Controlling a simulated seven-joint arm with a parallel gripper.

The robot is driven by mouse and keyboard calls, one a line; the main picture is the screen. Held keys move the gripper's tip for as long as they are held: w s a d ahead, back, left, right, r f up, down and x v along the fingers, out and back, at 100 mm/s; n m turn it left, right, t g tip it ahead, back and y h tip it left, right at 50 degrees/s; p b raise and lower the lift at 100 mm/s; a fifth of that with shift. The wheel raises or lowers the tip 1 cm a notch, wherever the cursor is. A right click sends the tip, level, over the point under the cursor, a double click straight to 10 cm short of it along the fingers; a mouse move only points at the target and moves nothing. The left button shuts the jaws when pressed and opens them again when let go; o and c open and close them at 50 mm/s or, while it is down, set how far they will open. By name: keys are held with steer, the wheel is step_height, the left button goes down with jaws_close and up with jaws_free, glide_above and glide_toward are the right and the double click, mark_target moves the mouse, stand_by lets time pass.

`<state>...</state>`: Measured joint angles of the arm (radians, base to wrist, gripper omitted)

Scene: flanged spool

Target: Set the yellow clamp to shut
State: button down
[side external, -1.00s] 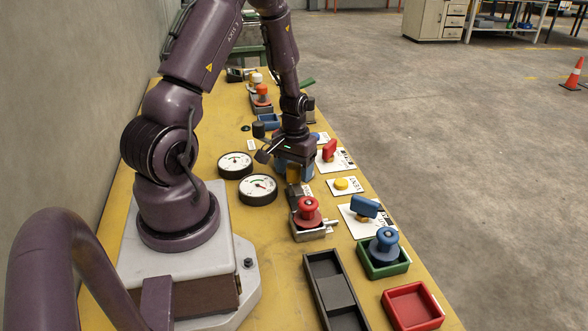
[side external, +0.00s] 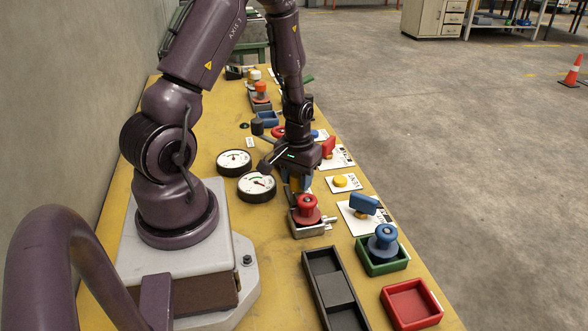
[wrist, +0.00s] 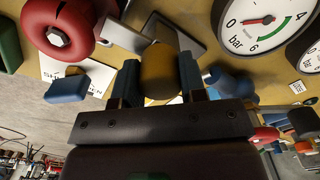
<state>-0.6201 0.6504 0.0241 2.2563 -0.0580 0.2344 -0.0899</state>
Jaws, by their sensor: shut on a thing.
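A red flanged spool (side external: 308,205) stands upright in a grey metal holder (side external: 312,229). In the wrist view the spool (wrist: 62,28) is at the upper left, near grey metal plates (wrist: 172,40). My gripper (side external: 297,186) is just behind the spool, pointing down. In the wrist view its blue fingers (wrist: 160,82) are shut on a rounded yellow-brown grip (wrist: 160,65), which appears to be the yellow clamp's handle. The grip is beside the metal plates. My gripper hides part of the clamp, so I cannot tell whether it is fully shut.
Two round gauges (side external: 257,186) are left of my gripper. A yellow button (side external: 341,181), a blue handle (side external: 364,204) and a red handle (side external: 328,146) are at right. A blue spool (side external: 383,240) stands in a green tray; a red tray (side external: 412,304) and dark tray (side external: 334,291) are in front.

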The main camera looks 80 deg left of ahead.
steer(key=shift+d, duration=0.35)
steer(key=c, duration=0.7)
jaws_free()
steer(key=shift+a+r, duration=0.1)
steer(key=shift+r, duration=0.3)
step_height(320, 180, up, 12)
steer(key=shift+r, duration=0.1)
